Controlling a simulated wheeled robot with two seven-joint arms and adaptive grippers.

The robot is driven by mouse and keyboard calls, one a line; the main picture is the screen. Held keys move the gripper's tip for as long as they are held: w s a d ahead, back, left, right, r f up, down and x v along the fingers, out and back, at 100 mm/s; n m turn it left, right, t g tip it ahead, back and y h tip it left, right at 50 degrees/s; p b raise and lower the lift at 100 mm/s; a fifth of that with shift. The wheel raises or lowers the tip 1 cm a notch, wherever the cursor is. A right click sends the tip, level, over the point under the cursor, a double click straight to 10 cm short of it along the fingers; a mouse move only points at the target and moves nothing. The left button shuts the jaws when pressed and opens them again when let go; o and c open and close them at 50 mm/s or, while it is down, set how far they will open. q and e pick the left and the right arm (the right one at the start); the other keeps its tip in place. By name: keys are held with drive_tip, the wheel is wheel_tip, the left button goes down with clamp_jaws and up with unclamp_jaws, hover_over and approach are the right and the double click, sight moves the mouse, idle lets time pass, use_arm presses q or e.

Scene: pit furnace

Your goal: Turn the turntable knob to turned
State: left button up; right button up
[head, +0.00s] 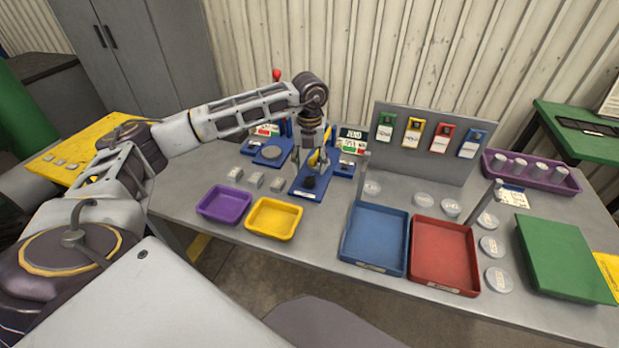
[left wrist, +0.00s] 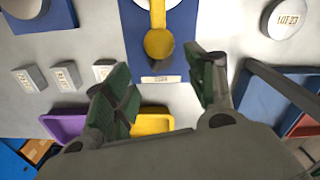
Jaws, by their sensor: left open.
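I cannot tell for sure which part is the turntable knob. My left gripper (head: 310,160) points down over this device, fingers spread and empty. In the left wrist view its fingers (left wrist: 160,82) lie either side of the label, apart from the yellow knob. My right gripper is not in view.
A purple tray (head: 224,214) and yellow tray (head: 268,232) sit at the front edge. A blue tray (head: 372,256) and red tray (head: 444,277) lie right, with upright grey posts. A grey tag board (head: 395,160) stands behind. Small grey blocks (head: 255,180) sit left of the device.

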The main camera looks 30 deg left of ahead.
sight(310, 177)
use_arm(q)
drive_tip(key=shift+f, duration=3.05)
drive_tip(key=c, duration=1)
